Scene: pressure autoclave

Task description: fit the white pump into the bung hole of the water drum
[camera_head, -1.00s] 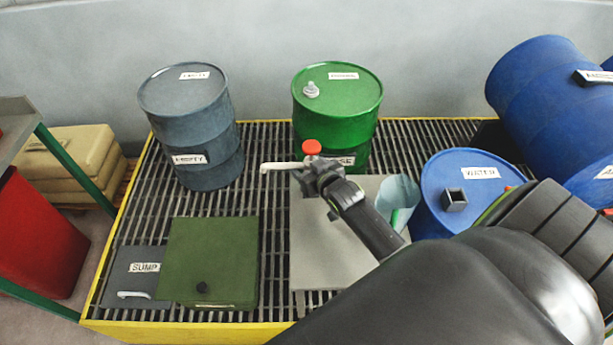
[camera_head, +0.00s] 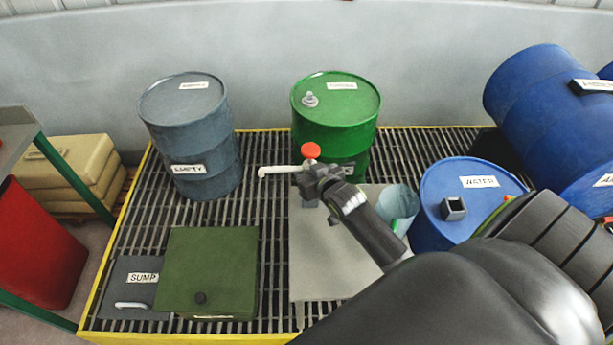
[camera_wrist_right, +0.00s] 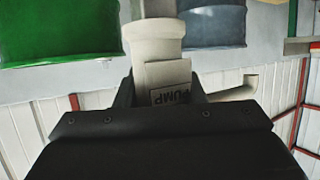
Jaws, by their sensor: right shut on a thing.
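My right gripper (camera_head: 322,181) is shut on the white pump (camera_head: 276,170), which has a red knob on top and a spout pointing left. It holds the pump in front of the green drum, well left of the blue water drum (camera_head: 432,190). In the right wrist view the white pump (camera_wrist_right: 158,38) stands between the fingers, with a partly hidden label and the spout to the right. The water drum has a "WATER" label and a dark square collar (camera_head: 453,208) with an opening on its lid. My arm hides part of this drum. My left gripper is not in view.
The green drum (camera_head: 350,105) and grey "EMPTY" drum (camera_head: 190,125) stand behind on the grating. A large blue drum (camera_head: 535,100) lies at the back right. A green box (camera_head: 207,265) and grey "SUMP" cover (camera_head: 128,285) are front left. A pale plate (camera_head: 320,260) lies below my arm.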

